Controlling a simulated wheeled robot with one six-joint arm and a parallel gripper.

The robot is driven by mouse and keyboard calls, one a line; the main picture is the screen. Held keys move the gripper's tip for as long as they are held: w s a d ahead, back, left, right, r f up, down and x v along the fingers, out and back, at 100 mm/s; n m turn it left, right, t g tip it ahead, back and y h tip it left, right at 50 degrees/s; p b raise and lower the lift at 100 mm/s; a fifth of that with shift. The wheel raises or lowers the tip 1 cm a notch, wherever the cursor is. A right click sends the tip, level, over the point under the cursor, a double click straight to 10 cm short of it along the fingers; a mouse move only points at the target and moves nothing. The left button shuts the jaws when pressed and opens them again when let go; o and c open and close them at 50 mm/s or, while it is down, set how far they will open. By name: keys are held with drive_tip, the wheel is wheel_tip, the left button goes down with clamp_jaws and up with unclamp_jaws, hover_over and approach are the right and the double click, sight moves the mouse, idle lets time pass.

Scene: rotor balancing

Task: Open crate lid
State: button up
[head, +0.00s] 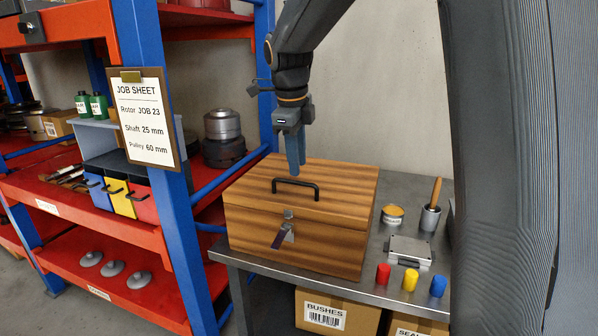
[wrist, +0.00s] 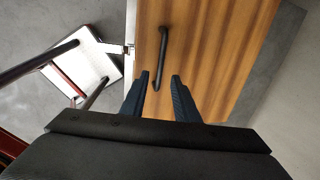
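The wooden crate (head: 300,247) stands on the grey metal table, its lid (head: 335,185) shut. A black bar handle (head: 296,184) is on top of the lid; it also shows in the wrist view (wrist: 164,42). A metal latch (head: 288,215) is on the crate's front, with a key and purple tag (head: 279,238) hanging there. My gripper (head: 294,170) points down above the lid, close to the handle. In the wrist view my gripper's fingers (wrist: 159,80) are apart with nothing between them, and the handle's near end lies between them in the picture. Whether they touch the lid I cannot tell.
Right of the crate are a yellow-topped tin (head: 392,214), a cup with a wooden-handled tool (head: 430,217), a metal box (head: 409,251) and red, yellow and blue pieces (head: 410,280). The blue-and-red shelf (head: 160,120) with the job sheet (head: 145,118) stands close on the left.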

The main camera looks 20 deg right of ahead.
sight(299, 182)
drive_tip(key=shift+w+d+f+p, duration=0.15)
drive_tip(key=shift+f+p, duration=0.1)
drive_tip(key=shift+f, duration=0.85)
drive_tip(key=shift+w+d+f+p, duration=0.1)
drive_tip(key=shift+w+f+p, duration=0.1)
drive_tip(key=shift+f, duration=0.85)
drive_tip(key=shift+c, duration=0.3)
clamp_jaws()
